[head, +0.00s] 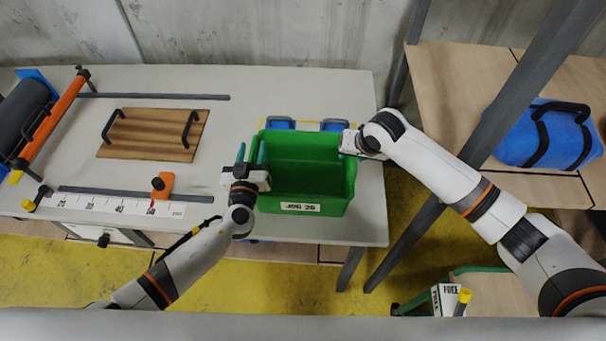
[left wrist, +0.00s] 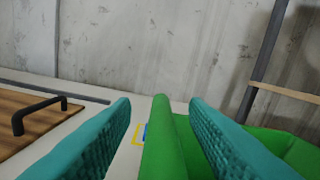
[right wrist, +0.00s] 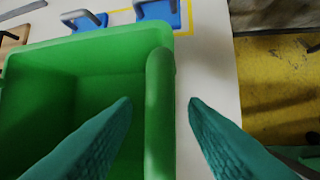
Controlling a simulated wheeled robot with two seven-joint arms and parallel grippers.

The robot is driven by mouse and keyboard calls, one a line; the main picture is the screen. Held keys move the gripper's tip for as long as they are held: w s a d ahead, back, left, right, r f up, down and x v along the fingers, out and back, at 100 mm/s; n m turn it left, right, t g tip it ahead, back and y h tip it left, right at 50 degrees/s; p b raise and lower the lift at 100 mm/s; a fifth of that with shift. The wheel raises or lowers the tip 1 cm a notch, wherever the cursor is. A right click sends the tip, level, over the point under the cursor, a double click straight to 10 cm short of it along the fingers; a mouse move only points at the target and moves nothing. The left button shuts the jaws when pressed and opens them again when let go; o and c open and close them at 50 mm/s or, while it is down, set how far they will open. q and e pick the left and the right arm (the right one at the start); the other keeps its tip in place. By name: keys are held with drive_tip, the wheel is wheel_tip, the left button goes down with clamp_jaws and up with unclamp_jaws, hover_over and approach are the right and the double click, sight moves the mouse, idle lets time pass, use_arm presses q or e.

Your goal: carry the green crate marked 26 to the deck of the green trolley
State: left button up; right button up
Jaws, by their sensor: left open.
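The green crate (head: 303,165) stands empty on the grey table; its front label seems to read "JOB 26". My left gripper (head: 251,156) is open at the crate's left wall. In the left wrist view, the teal fingers stand on either side of the wall's rim (left wrist: 163,125), with gaps. My right gripper (right wrist: 160,103) is open at the right wall; the right wrist view shows the wall (right wrist: 160,110) between its fingers, apart from both. In the head view its fingers are mostly hidden. The green trolley (head: 495,288) shows partly at the lower right, with a bare wooden deck.
Blue clips (head: 280,123) sit behind the crate in a yellow outline. A wooden board with two handles (head: 150,140) and a scale with an orange stop (head: 162,186) lie left. A grey post (head: 530,75) and a shelf with a blue bundle (head: 540,140) are right.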

use_arm(q)
clamp_jaws()
use_arm(e)
clamp_jaws()
use_arm(q)
drive_tip(key=shift+r, duration=0.2)
use_arm(e)
drive_tip(key=shift+r, duration=0.2)
